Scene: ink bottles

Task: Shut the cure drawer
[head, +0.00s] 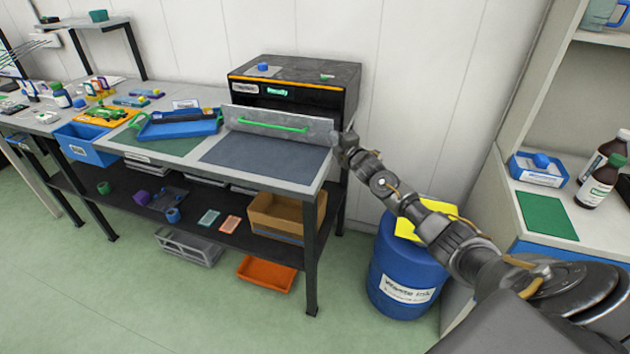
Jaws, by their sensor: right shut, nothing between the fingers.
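The cure drawer's grey front panel (260,116) has a green bar handle (273,125). It sits low on the front of a black cure unit (310,75) with an orange stripe and a green "Ready" display. The panel seems to stand a little forward of the unit's face; the drawer's inside is hidden from this angle. My right gripper (343,144) is shut and empty, close by the right end of the panel. I cannot tell whether it touches the panel. My left gripper is out of view.
A dark mat (262,158) lies on the bench before the drawer. A blue tray (180,126) is to its left. A blue waste ink drum (404,270) stands right of the bench, under my right arm. A shelf with brown bottles (598,180) is at far right.

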